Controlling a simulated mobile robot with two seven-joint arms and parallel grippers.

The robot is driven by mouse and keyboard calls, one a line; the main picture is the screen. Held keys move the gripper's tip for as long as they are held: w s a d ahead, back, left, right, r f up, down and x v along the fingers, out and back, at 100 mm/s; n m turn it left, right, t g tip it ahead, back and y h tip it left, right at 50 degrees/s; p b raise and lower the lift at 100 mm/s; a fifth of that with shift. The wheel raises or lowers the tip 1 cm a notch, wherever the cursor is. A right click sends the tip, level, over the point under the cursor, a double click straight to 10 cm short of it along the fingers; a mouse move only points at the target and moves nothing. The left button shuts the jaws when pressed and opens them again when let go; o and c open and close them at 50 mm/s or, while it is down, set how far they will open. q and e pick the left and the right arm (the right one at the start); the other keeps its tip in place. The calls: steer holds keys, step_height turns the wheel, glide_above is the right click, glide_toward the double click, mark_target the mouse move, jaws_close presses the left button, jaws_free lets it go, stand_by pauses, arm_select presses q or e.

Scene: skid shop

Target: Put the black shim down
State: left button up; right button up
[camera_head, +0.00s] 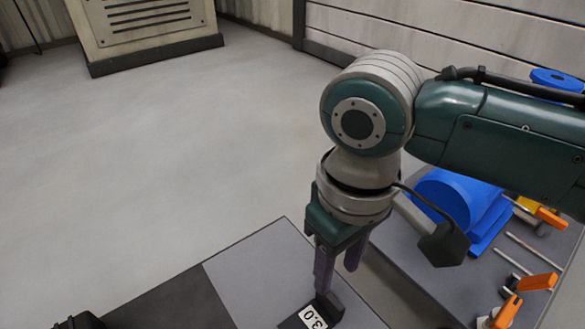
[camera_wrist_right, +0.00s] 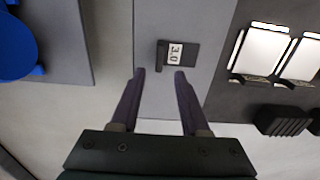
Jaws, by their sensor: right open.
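The black shim (camera_wrist_right: 178,58) carries a white label reading 3.0. In the right wrist view it lies on the light grey part of a work surface (camera_wrist_right: 152,100), just beyond my fingertips. In the head view the shim (camera_head: 311,316) is at the bottom edge, partly cut off. My right gripper (camera_head: 338,272) points down over it; its purple fingers (camera_wrist_right: 159,74) are spread apart with nothing between them in the wrist view. In the head view one fingertip overlaps the shim's raised end, and I cannot tell if they touch. My left gripper is not seen.
A second table (camera_head: 408,240) on the right holds a blue cylindrical thing (camera_head: 445,196) and orange-handled clamps (camera_head: 538,282). In the wrist view, white-topped blocks (camera_wrist_right: 261,52) and a black ribbed block (camera_wrist_right: 283,121) are on the dark part. Open floor (camera_head: 190,130) lies beyond.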

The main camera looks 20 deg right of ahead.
steer(key=s+a+r+t+y+p, duration=0.2)
steer(key=s+a+r+y+p, duration=0.15)
steer(key=s+r, duration=0.3)
arm_select(q)
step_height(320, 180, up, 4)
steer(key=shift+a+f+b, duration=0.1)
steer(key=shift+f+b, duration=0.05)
steer(key=shift+b, duration=0.35)
arm_select(e)
steer(key=s+d+r+m+t+h, duration=0.1)
steer(key=s+d+r+m+h, duration=0.1)
steer(key=s+d, duration=0.5)
steer(key=d+h, duration=0.1)
steer(key=d, duration=0.1)
steer(key=shift+d+r+t, duration=0.3)
steer(key=shift+r, duration=0.1)
